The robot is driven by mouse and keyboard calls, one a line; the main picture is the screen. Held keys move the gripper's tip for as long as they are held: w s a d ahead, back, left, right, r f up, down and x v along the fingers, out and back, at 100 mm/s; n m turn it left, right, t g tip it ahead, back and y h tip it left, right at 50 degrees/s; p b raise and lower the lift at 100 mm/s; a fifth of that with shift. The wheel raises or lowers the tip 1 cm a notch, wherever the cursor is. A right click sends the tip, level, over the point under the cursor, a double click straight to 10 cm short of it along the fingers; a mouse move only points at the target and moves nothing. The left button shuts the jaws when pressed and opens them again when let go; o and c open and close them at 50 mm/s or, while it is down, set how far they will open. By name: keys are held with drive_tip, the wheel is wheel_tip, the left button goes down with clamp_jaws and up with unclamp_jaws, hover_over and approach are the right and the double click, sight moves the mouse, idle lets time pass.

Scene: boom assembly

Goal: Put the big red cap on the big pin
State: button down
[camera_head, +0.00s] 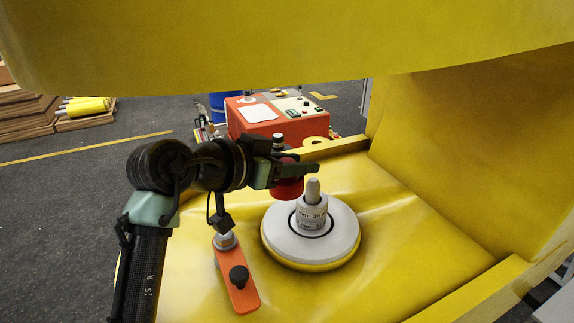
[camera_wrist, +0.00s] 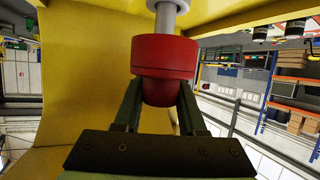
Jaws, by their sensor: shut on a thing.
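The big red cap (camera_head: 288,188) is between the fingers of my gripper (camera_head: 300,171), which is shut on it. In the wrist view the cap (camera_wrist: 164,58) sits between the two fingers (camera_wrist: 160,100). The big pin (camera_head: 312,207) is grey and stands upright on a white round base (camera_head: 342,236) with a dark ring. In the head view the cap is up and left of the pin's tip and looks apart from it. In the wrist view the pin (camera_wrist: 167,18) shows just beyond the cap's wide end; the gap there cannot be judged.
An orange link (camera_head: 238,275) with a black knob lies on the yellow surface left of the base. A red control box (camera_head: 265,117) stands behind. A yellow boom part (camera_head: 300,50) hangs overhead and a yellow wall (camera_head: 470,150) rises right. The surface right of the base is clear.

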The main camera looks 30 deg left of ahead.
drive_tip(key=shift+b+x, duration=0.85)
drive_tip(key=shift+x, duration=3.15)
drive_tip(key=shift+f, duration=0.15)
drive_tip(key=shift+c, duration=2)
unclamp_jaws()
drive_tip(key=shift+s+a, duration=0.1)
drive_tip(key=shift+s, duration=0.05)
drive_tip(key=b+v, duration=0.4)
drive_tip(key=v, duration=0.8)
drive_tip(key=shift+s, duration=0.35)
